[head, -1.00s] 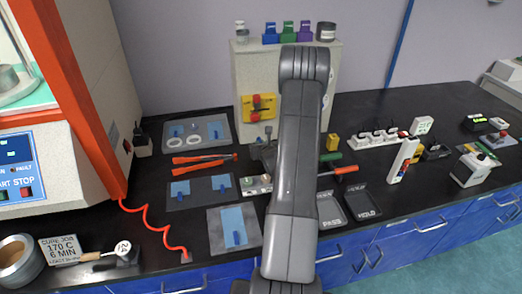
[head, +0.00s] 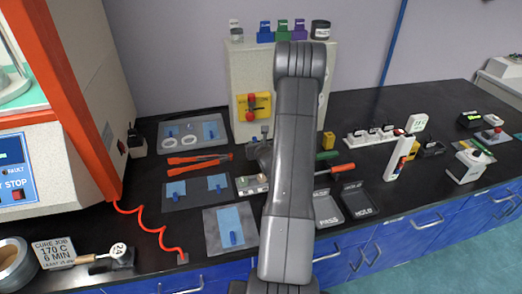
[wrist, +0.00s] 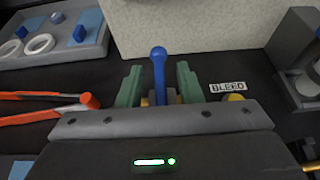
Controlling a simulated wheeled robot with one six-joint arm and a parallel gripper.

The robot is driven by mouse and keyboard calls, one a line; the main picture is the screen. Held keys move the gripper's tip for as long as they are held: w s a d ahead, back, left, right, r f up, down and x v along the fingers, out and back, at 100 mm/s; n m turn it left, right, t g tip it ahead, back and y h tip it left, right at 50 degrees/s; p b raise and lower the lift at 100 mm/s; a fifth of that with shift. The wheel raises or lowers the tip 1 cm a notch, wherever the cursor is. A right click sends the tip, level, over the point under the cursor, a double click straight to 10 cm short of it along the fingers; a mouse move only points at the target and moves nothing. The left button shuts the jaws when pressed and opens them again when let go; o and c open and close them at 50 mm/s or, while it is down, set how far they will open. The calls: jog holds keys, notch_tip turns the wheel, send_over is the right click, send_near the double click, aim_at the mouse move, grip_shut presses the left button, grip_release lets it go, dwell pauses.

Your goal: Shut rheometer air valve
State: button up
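In the wrist view a blue lever with a round knob (wrist: 158,62) stands upright in front of a pale cabinet wall. My gripper (wrist: 160,84) has green fingers, one on each side of the lever, with visible gaps between. It is open and the lever's lower part is hidden behind the gripper body. A small label reading BLEED (wrist: 227,87) lies just right of the fingers. In the head view my arm hides the lever and most of the gripper. I cannot tell from any label that this lever is the air valve.
Orange-handled tongs (wrist: 60,107) lie left of the gripper, near a grey tray (wrist: 90,45) with white rings. A dark fixture (wrist: 297,60) stands at the right.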

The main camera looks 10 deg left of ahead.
jog(key=b+v, duration=0.2)
jog(key=v, duration=1)
jog(key=shift+s+d+r+b, duration=0.1)
jog(key=shift+s+d+b, duration=0.05)
jog(key=shift+s+b, duration=0.2)
jog(key=p+x, duration=0.3)
jog(key=x, duration=1.1)
jog(key=shift+r, duration=0.1)
jog(key=shift+s, duration=0.1)
